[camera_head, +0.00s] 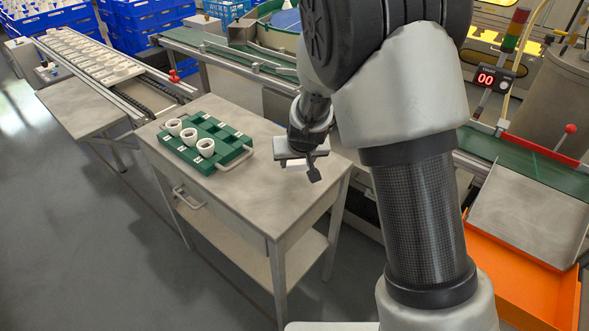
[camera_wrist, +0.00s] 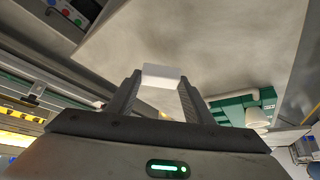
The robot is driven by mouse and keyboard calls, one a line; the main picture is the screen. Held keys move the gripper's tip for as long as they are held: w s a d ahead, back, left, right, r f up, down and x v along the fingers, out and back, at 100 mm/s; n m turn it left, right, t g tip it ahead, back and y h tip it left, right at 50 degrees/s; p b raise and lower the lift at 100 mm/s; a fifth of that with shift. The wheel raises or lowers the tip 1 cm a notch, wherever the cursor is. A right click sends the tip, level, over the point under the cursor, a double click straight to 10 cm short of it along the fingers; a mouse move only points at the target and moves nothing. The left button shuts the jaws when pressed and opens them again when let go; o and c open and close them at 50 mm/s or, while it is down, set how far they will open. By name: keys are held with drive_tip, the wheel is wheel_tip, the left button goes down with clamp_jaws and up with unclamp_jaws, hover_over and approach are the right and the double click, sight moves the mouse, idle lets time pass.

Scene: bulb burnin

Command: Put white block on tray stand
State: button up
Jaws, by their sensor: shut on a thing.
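My gripper (camera_head: 301,167) is over the right part of a grey table (camera_head: 262,205), which I take to be the tray stand. In the wrist view, my gripper (camera_wrist: 160,88) is shut on the white block (camera_wrist: 161,72), which sits between its two fingers. In the head view only a small pale part of the block (camera_head: 296,162) shows below the gripper; the rest is hidden. I cannot tell whether it touches the tabletop. A green tray (camera_head: 234,151) with three white cups (camera_head: 190,136) lies on the table's left part; it also shows in the wrist view (camera_wrist: 232,107).
The tabletop between tray and gripper is bare. A rack with white pieces (camera_head: 88,54) stands at the far left. A conveyor (camera_head: 225,52) runs behind the table. An orange bin (camera_head: 525,283) and a red counter display (camera_head: 487,78) are at the right.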

sight(297, 168)
drive_tip(key=shift+f+b, duration=0.3)
drive_tip(key=shift+f, duration=1)
drive_tip(key=shift+f, duration=0.2)
drive_tip(key=o, duration=1)
drive_tip(key=shift+o, duration=0.2)
